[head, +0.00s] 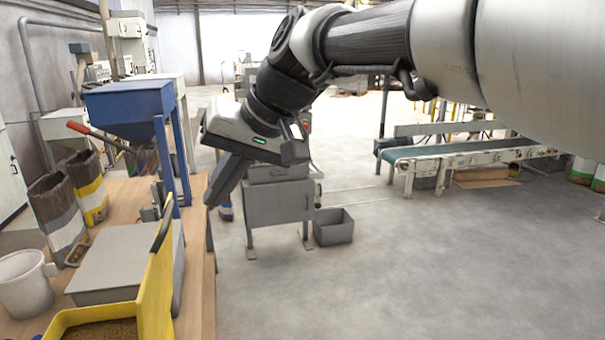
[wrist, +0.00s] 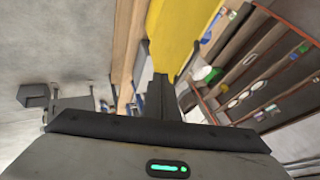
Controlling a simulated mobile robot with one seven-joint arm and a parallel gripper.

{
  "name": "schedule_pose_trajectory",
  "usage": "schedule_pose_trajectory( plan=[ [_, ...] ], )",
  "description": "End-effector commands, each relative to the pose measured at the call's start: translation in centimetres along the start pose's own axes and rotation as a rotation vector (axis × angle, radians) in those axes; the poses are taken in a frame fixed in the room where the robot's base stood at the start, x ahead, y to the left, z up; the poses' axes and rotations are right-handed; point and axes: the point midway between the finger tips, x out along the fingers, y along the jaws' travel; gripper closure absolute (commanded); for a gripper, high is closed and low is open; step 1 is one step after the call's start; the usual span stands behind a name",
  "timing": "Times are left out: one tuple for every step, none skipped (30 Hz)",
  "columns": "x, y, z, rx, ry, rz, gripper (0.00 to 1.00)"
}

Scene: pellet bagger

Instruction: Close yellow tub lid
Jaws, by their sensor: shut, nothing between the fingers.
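The yellow tub (head: 75,319) stands at the near end of the wooden bench, cut off by the bottom of the head view, with brown grainy contents showing. Its yellow lid (head: 158,285) stands open, steeply upright along the tub's right side, with a dark strip at its upper end. My gripper (head: 210,203) is shut and empty, tilted down, above and to the right of the bench's right edge, apart from the lid. In the wrist view, the shut fingers (wrist: 160,90) point toward a large yellow surface, seemingly the lid (wrist: 187,32); the gap is hard to judge.
A grey box (head: 125,255) lies behind the tub, and a white bucket (head: 25,283) stands left. Open sacks (head: 88,188) and a blue hopper (head: 128,105) stand farther back.

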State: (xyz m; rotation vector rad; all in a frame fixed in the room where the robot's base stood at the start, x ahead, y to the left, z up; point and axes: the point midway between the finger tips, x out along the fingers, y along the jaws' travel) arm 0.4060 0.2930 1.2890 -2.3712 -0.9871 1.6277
Motion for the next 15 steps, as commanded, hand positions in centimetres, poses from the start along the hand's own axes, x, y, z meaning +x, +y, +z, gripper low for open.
schedule_pose_trajectory(
  plan=[
    [1.3, 0.1, 0.1, 0.001, -0.005, 0.0, 1.0],
    [1.9, 0.1, 0.1, 0.001, -0.004, 0.0, 1.0],
    [2.6, 0.1, 0.1, 0.001, -0.003, 0.0, 1.0],
    [3.2, 0.1, 0.1, 0.0, -0.004, 0.0, 1.0],
    [3.2, -0.7, 0.0, -0.004, -0.002, -0.001, 1.0],
    [3.4, -1.4, 0.0, -0.004, -0.001, -0.001, 1.0],
    [3.6, -1.7, 0.0, -0.004, 0.0, -0.001, 1.0],
    [3.8, -2.1, 0.0, -0.004, -0.001, 0.0, 1.0],
    [4.0, -2.4, 0.0, -0.003, -0.001, 0.0, 1.0],
    [4.1, -2.7, 0.0, -0.003, -0.001, 0.0, 1.0],
    [4.2, -2.9, 0.0, -0.002, 0.0, 0.0, 1.0],
    [4.4, -3.1, 0.0, 0.0, 0.0, 0.001, 1.0],
    [4.5, -3.2, 0.0, 0.0, 0.0, 0.001, 1.0],
    [4.5, -3.3, 0.0, -0.001, 0.001, 0.001, 1.0],
    [4.6, -3.4, 0.0, -0.001, 0.001, 0.001, 1.0]
  ],
)
